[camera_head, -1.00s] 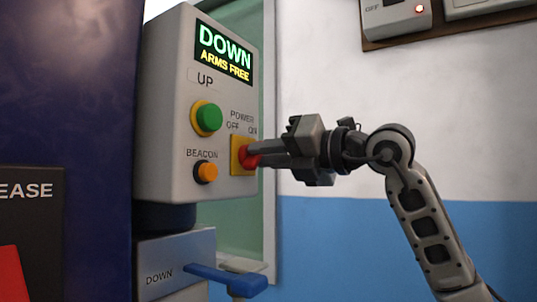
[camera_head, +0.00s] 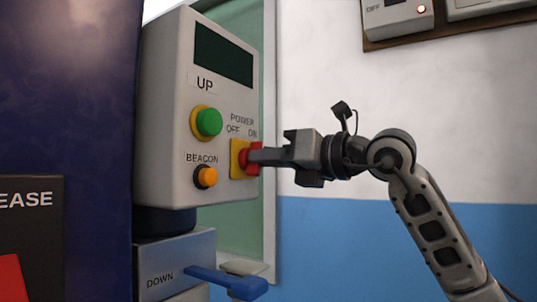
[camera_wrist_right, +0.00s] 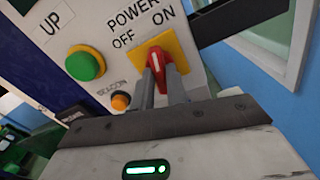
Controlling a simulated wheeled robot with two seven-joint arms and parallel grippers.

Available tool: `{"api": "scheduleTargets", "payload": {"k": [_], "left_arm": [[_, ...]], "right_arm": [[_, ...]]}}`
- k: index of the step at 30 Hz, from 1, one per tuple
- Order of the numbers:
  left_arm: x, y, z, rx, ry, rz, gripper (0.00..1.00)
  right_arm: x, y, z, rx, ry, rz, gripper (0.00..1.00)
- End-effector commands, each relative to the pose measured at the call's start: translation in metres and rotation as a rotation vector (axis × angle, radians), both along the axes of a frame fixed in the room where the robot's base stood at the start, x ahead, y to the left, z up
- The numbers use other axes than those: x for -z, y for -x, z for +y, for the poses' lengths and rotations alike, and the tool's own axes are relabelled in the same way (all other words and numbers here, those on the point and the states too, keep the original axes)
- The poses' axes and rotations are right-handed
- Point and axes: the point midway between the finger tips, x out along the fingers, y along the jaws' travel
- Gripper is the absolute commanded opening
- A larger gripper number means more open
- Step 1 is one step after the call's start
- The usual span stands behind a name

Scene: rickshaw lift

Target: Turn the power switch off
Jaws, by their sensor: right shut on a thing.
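The power switch is a red knob (camera_head: 254,163) on a yellow plate (camera_head: 236,158), on the front of a grey control box (camera_head: 165,120). The labels POWER, OFF and ON stand above it. My right gripper (camera_head: 256,155) is shut on the knob. In the right wrist view, its fingers (camera_wrist_right: 162,85) stand on both sides of the red knob (camera_wrist_right: 155,62), which has a white line. That line's upper end lies between the OFF and ON labels. The display (camera_head: 223,54) on the box is dark. My left gripper is not in view.
A green button (camera_head: 209,122) and an orange beacon button (camera_head: 206,177) are left of the switch. A blue lever (camera_head: 228,282) marked DOWN juts out below the box.

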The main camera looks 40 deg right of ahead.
Motion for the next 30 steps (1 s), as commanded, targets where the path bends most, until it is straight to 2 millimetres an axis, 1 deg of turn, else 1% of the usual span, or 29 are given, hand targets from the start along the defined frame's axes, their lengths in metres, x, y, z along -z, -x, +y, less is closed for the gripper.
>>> {"api": "scheduleTargets", "payload": {"k": [18,24,30], "left_arm": [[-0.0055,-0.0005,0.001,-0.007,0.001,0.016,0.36],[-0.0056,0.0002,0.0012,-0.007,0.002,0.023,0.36],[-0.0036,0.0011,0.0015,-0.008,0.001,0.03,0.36]], "right_arm": [[-0.0002,0.0,0.0004,-0.002,0.537,-0.221,0.0],[-0.0002,0.0002,0.0002,-0.001,0.687,-0.282,0.0],[0.0002,0.0,0.0003,-0.001,0.798,-0.329,0.0]]}}
